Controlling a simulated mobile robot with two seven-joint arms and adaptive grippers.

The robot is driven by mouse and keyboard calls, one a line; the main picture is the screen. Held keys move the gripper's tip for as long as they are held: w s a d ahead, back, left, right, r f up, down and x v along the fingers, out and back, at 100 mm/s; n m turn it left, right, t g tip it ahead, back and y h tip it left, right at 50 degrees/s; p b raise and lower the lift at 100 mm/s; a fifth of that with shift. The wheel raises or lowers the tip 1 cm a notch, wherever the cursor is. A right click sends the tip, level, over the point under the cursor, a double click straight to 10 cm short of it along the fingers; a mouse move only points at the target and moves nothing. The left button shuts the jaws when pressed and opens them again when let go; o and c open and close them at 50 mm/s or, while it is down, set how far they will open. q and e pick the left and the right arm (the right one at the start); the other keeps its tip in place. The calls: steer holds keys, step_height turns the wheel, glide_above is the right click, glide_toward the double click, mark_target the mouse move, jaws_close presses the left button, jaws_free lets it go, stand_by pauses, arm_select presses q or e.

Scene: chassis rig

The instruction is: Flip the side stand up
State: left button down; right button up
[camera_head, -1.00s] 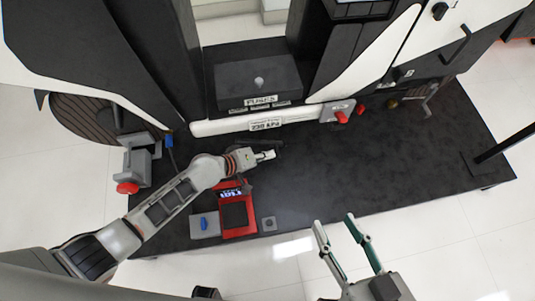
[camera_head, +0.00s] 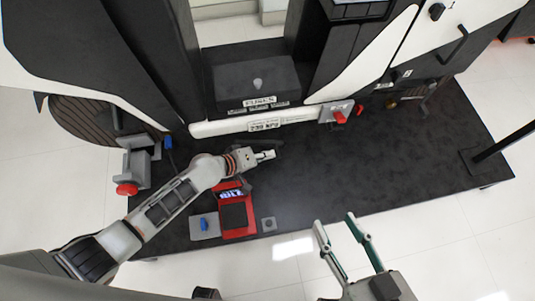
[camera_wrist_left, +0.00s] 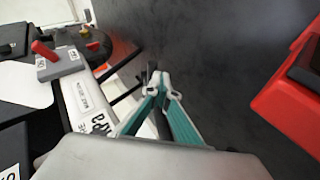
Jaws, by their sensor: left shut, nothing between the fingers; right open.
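My left gripper (camera_head: 268,155) is shut and empty, low over the dark platform in front of the white sill of the body. Its teal fingers (camera_wrist_left: 160,82) meet at the tips in the left wrist view. A thin dark bar (camera_head: 277,145), which looks like the side stand, lies just beyond the fingertips, below the sill. In the left wrist view a dark rod (camera_wrist_left: 126,95) shows left of the fingertips. Against the dark platform I cannot tell its full shape or whether the fingers touch it. My right gripper (camera_head: 349,238) is open and empty in front of the platform.
A red device with a small display (camera_head: 238,214) and a grey block with a blue knob (camera_head: 204,225) sit on the platform (camera_head: 370,180) near my left arm. Grey clamps with red knobs stand at the left (camera_head: 127,187) and on the sill (camera_head: 338,112).

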arm_select(q)
steer(key=shift+s+d+r, duration=0.15)
steer(key=shift+d+r, duration=0.1)
steer(key=shift+d, duration=0.2)
steer(key=shift+s+d+r, duration=0.15)
steer(key=shift+d+r, duration=0.05)
steer(key=shift+d, duration=0.2)
arm_select(e)
steer(key=shift+w+d, duration=0.15)
steer(key=shift+d, duration=0.3)
arm_select(q)
steer(key=shift+w+d+r+p, duration=0.1)
steer(key=shift+w+p, duration=0.05)
steer(key=shift+p, duration=0.15)
steer(key=shift+w+a+r+p, duration=0.2)
steer(key=shift+r+p, duration=0.2)
steer(key=shift+r, duration=0.25)
arm_select(e)
steer(key=shift+w+d+r+n+h, duration=0.3)
steer(key=shift+d+r+n, duration=0.05)
steer(key=shift+n, duration=0.15)
arm_select(q)
steer(key=v, duration=1.2)
arm_select(e)
steer(key=shift+s+f, duration=0.25)
steer(key=shift+f, duration=0.1)
arm_select(q)
steer(key=shift+a, duration=0.1)
